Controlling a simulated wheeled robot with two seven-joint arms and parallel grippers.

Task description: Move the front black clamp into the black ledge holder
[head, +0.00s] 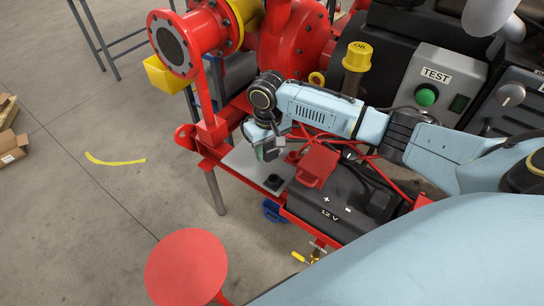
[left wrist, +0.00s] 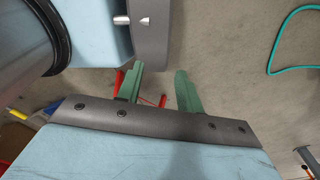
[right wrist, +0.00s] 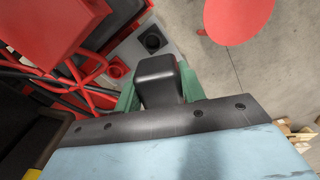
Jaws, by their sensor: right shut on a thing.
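My right gripper (head: 268,152) hangs over the grey ledge (head: 242,160) beside the battery. In the right wrist view its green fingers (right wrist: 157,92) are shut on the black clamp (right wrist: 158,78), a dark rounded block. The clamp cannot be made out clearly in the head view. The black ledge holder (head: 274,182) is a small square socket on the ledge, just below the gripper in the head view. It also shows in the right wrist view (right wrist: 152,40), apart from the clamp. My left gripper (left wrist: 158,88) is open and empty above the floor.
A red holder (right wrist: 116,67) sits beside the black one. The 12 V battery (head: 335,200) with a red cover (head: 316,165) and red cables adjoins the ledge. A red round disc (head: 186,266) stands at the front left. Open floor (head: 90,220) lies to the left.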

